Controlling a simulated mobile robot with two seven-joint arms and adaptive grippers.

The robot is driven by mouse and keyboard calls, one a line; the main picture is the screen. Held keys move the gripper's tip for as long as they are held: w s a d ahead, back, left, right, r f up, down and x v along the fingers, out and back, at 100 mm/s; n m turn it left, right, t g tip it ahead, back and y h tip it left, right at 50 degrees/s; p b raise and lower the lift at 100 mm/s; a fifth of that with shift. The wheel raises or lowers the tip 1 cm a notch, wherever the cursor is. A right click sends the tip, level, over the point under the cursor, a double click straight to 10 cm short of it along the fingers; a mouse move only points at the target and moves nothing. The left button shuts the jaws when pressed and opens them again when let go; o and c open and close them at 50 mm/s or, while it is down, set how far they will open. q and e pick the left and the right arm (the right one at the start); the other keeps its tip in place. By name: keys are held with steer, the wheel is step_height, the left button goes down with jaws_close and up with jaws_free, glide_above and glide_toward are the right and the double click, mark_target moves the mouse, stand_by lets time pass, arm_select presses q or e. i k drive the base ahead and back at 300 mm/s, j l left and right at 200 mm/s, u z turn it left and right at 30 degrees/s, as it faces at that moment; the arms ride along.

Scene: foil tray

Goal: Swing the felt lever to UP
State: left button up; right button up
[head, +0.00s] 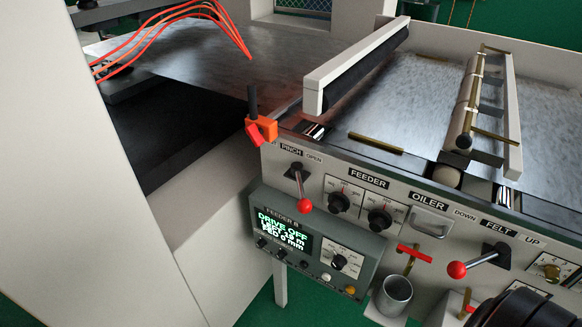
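The felt lever has a red ball knob (457,270) on a short metal rod that runs to a dark pivot plate (497,256) on the machine's front panel, in the lower right of the head view. The FELT label (495,226) is above it, with DOWN (465,214) to the left and UP (533,240) to the right. The lever lies over to the left, on the DOWN side, with its ball a little lower than the pivot. No gripper fingers show in this view.
A dark rounded body fills the bottom right corner, close below the lever. Left of the lever are a red-handled valve (414,252), a metal cup (393,294) and a similar red-ball PINCH lever (304,205). A grey FEEDER B control box (315,245) juts out lower left.

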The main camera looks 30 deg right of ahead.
mark_target(457, 270)
steer(key=k+z, duration=0.15)
steer(key=z, duration=1.9)
